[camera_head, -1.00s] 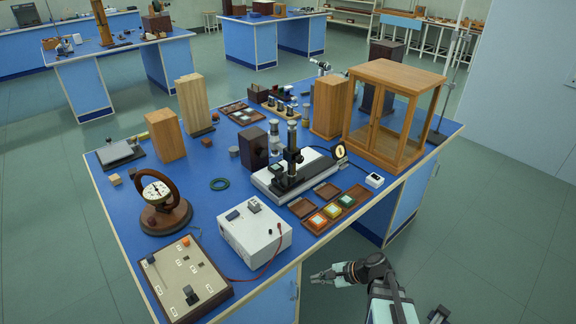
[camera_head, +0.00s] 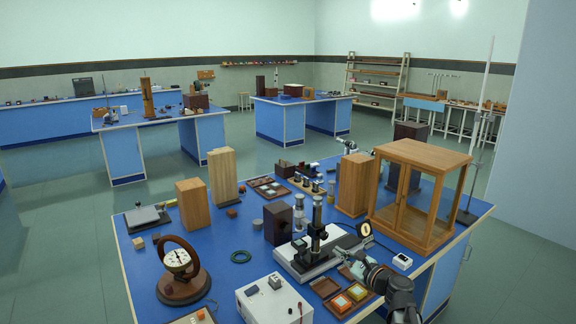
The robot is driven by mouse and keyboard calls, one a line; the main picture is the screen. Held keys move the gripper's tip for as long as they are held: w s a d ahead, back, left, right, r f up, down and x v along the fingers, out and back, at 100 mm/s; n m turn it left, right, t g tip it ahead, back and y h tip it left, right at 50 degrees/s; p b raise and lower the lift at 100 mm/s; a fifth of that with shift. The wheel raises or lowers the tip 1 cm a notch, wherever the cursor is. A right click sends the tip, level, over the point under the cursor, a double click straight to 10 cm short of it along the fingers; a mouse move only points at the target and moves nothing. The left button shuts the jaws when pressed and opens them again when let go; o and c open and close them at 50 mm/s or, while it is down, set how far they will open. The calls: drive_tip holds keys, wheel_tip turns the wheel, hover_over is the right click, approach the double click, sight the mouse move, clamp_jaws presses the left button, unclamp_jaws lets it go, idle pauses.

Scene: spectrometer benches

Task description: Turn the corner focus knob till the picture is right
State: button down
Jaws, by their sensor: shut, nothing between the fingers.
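A microscope-like instrument (camera_head: 317,236) with a dark upright column stands on a white and black base (camera_head: 300,262) near the front of the blue bench. A small round dial with a pale lit face (camera_head: 364,230) stands at the right end of that base. My gripper (camera_head: 343,262) is shut and empty, its tips at the right front of the base beside the instrument. I cannot tell whether it touches anything. I cannot make out a separate focus knob at this size; my gripper and wrist hide part of that corner.
Small trays with coloured blocks (camera_head: 342,302) lie under and in front of my wrist. A white box (camera_head: 272,303) is at the front left, and a wooden glazed case (camera_head: 421,194) stands behind to the right. A small white box (camera_head: 402,261) sits right of my wrist.

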sight(321, 229)
drive_tip(key=shift+m+t, duration=0.3)
drive_tip(key=shift+t, duration=0.1)
drive_tip(key=shift+r+x, duration=0.2)
drive_tip(key=shift+x, duration=0.9)
drive_tip(key=shift+r+x, duration=0.2)
drive_tip(key=shift+x, duration=0.9)
drive_tip(key=shift+r+x, duration=0.2)
drive_tip(key=shift+x, duration=1.85)
drive_tip(key=shift+w+d+f, duration=0.35)
drive_tip(key=shift+d+f, duration=0.05)
drive_tip(key=shift+d, duration=0.1)
drive_tip(key=shift+w+d+r+b, duration=0.4)
drive_tip(key=shift+d+b, duration=0.1)
drive_tip(key=shift+b, duration=0.55)
drive_tip(key=shift+r, duration=0.15)
drive_tip(key=shift+s+r, duration=0.1)
drive_tip(key=shift+r, duration=0.2)
